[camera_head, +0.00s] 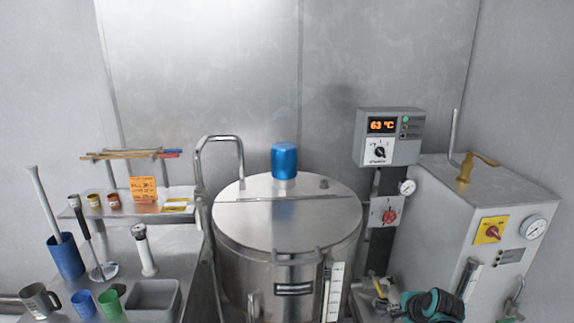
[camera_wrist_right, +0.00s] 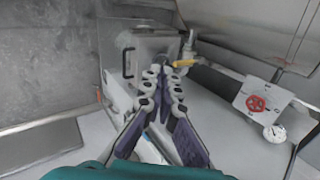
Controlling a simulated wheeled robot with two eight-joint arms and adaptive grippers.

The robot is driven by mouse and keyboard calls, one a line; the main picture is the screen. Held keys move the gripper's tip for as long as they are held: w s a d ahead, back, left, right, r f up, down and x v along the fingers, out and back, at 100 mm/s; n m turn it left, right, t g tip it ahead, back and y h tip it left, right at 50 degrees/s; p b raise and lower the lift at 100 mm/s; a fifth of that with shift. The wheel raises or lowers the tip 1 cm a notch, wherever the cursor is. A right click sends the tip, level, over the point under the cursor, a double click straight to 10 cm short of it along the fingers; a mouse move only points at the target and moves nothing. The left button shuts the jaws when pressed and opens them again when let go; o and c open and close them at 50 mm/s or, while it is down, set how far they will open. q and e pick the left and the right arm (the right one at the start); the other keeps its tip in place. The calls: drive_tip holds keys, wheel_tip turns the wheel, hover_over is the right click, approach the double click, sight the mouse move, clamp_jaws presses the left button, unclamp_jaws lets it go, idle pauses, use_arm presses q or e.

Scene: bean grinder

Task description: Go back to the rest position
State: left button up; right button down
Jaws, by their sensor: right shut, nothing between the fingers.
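My right gripper (camera_wrist_right: 163,84) reaches up the middle of the right wrist view, with its fingers together at the tips. I see nothing held between them. In the head view, a teal and black part of my right arm (camera_head: 432,305) shows at the bottom edge, in front of the grey box on the right. The fingers cannot be made out clearly there. My left gripper is not in the head view.
A steel kettle (camera_head: 290,225) with a blue cap (camera_head: 284,160) stands in the middle. A control box (camera_head: 389,138) reads 63 °C. A grey cabinet (camera_head: 470,205) stands right. A bench at left holds mugs, a blue holder (camera_head: 66,257) and a grey bin (camera_head: 153,299).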

drive_tip(key=s+a+r+n, duration=0.2)
drive_tip(key=s+a+n, duration=0.4)
drive_tip(key=s+n, duration=0.3)
drive_tip(key=s+a+r+n, duration=0.3)
drive_tip(key=s+a+n, duration=0.3)
drive_tip(key=s+n, duration=0.3)
drive_tip(key=s, duration=0.4)
drive_tip(key=shift+a+h, duration=0.3)
drive_tip(key=shift+a, duration=0.05)
